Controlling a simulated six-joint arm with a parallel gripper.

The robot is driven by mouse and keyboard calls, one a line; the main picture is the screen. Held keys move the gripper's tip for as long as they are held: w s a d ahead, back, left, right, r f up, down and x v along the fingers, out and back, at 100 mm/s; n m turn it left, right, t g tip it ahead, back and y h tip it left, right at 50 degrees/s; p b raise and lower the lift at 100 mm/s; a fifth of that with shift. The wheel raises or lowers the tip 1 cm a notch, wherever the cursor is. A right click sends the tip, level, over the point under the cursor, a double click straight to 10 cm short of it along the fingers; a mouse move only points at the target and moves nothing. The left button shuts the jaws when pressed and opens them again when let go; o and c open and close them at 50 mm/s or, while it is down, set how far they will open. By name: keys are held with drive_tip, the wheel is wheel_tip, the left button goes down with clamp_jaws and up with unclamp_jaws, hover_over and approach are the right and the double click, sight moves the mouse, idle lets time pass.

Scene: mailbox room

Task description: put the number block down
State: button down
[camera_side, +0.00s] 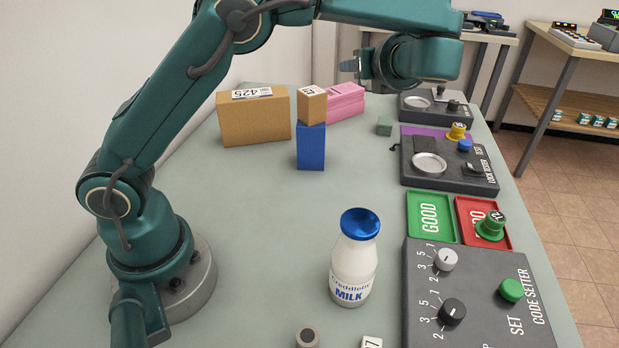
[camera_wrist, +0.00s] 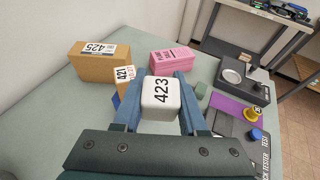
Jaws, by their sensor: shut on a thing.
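My gripper (camera_wrist: 160,88) is shut on a white number block (camera_wrist: 160,104) marked 423, with a jaw on each side of it in the wrist view. In the side view my gripper (camera_side: 350,66) is at the top, raised above the far part of the table; the held block cannot be made out there. A tan block (camera_side: 312,107) marked 421 sits on top of a blue block (camera_side: 311,148). Another white block (camera_side: 372,343), its number ending in 27, is cut off at the bottom edge of the side view.
A tan box (camera_side: 254,117) marked 425, a pink stack (camera_side: 345,103) and a small green cube (camera_side: 384,126) stand at the back. A milk bottle (camera_side: 355,262) stands in front. Green (camera_side: 424,206) and red (camera_side: 470,210) trays and dark devices line the right. The table's middle is clear.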

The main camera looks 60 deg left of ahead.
sight(358, 186)
drive_tip(key=shift+w+d+f, duration=0.15)
drive_tip(key=shift+d+f, duration=0.15)
drive_tip(key=shift+d, duration=0.35)
drive_tip(key=shift+w+d+f, duration=0.15)
drive_tip(key=shift+d+f, duration=0.1)
drive_tip(key=shift+d, duration=0.35)
wheel_tip(358, 186, down, 21)
drive_tip(key=shift+a, duration=0.15)
drive_tip(key=shift+f, duration=0.1)
drive_tip(key=shift+c, duration=2.3)
unclamp_jaws()
